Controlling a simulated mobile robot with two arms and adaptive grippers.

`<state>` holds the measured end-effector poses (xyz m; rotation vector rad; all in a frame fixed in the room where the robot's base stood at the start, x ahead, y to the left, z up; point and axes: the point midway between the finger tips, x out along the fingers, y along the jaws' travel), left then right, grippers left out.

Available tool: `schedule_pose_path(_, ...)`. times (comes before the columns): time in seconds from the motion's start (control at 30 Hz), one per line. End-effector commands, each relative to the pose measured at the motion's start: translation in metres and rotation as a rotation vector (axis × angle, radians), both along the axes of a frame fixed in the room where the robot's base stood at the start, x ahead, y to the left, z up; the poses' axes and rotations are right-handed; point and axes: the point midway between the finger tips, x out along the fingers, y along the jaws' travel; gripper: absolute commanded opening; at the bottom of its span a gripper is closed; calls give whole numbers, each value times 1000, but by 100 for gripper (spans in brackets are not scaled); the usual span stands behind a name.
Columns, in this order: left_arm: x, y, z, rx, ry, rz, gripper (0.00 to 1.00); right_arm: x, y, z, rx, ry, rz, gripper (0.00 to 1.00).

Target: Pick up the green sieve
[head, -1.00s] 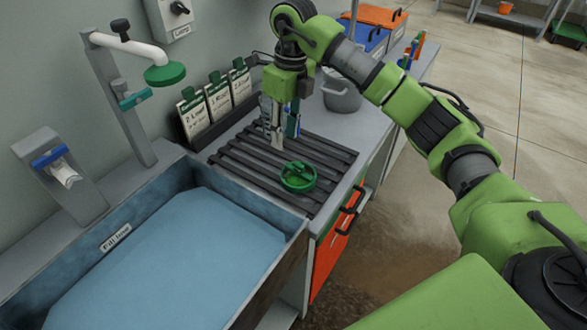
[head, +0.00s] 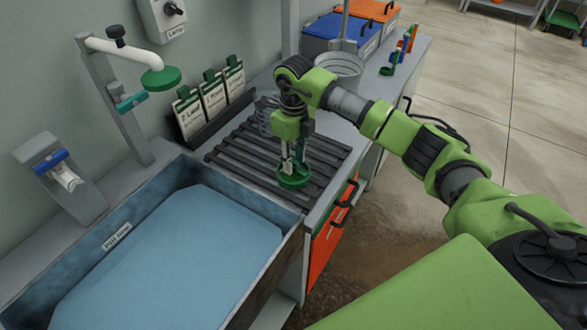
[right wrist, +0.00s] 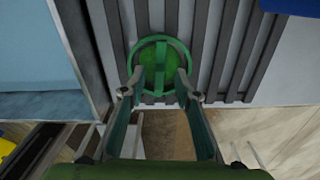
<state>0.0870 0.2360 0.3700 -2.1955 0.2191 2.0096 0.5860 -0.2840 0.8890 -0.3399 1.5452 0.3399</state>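The green sieve (head: 293,180) is a round green dish with a bar across its top. It lies on the dark slatted drain rack (head: 243,152) beside the basin. My right gripper (head: 292,165) points down right over it, fingertips at the sieve. In the right wrist view the sieve (right wrist: 152,62) sits just ahead of the fingertips of the right gripper (right wrist: 159,76). The fingers are apart, one on each side of the sieve's crossbar, with a gap between them. I cannot tell whether they touch the sieve. My left gripper is not in view.
A basin of blue water (head: 170,260) lies left of the rack. Label cards (head: 211,95) stand behind it along the wall. A grey bucket (head: 340,72) and blue bin (head: 341,33) stand farther back. Orange-fronted drawers (head: 328,240) with dark handles are below the counter edge.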

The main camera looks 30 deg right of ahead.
Motion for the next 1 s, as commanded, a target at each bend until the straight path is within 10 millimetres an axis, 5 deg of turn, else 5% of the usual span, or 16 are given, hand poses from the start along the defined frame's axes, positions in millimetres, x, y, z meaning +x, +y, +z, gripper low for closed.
schedule_pose_path(0.37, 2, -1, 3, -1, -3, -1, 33, 0, 1, -14, 1, -2, 1, 29)
schedule_pose_path(0.5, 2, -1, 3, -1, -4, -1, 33, 0, 1, -14, 1, -2, 1, 0)
schedule_pose_path(1.0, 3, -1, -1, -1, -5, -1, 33, 1, 1, -7, -1, -4, 1, 0)
